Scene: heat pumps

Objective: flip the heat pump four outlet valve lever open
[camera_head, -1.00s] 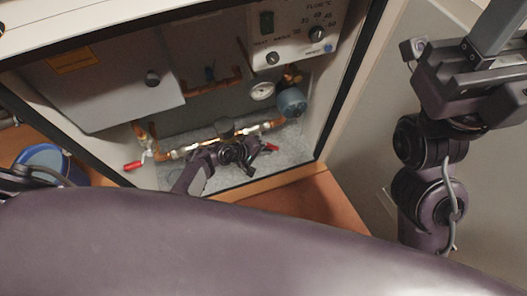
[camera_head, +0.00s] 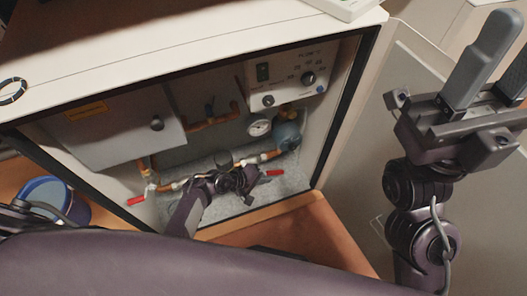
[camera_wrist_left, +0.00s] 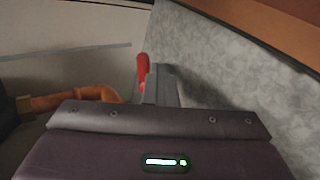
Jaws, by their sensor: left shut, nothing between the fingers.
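An open heat pump cabinet holds a copper pipe run (camera_head: 200,178) low inside. One red valve lever (camera_head: 137,200) is at the pipe's left end, and another red lever (camera_head: 273,173) is at the right. I cannot read which one is the outlet. My left gripper (camera_head: 250,178) is shut and empty, close beside the right lever. In the left wrist view a red lever (camera_wrist_left: 143,67) stands just left of the closed fingers (camera_wrist_left: 161,80), partly hidden by them; contact is unclear. My right gripper (camera_head: 494,70) is open and empty, outside the cabinet at the right.
A grey box (camera_head: 110,125), a control panel (camera_head: 290,80), a gauge (camera_head: 259,127) and a blue-grey round part (camera_head: 287,135) crowd the cabinet above the pipes. The open door (camera_head: 375,130) stands at the right. A blue bucket (camera_head: 50,195) stands outside on the left.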

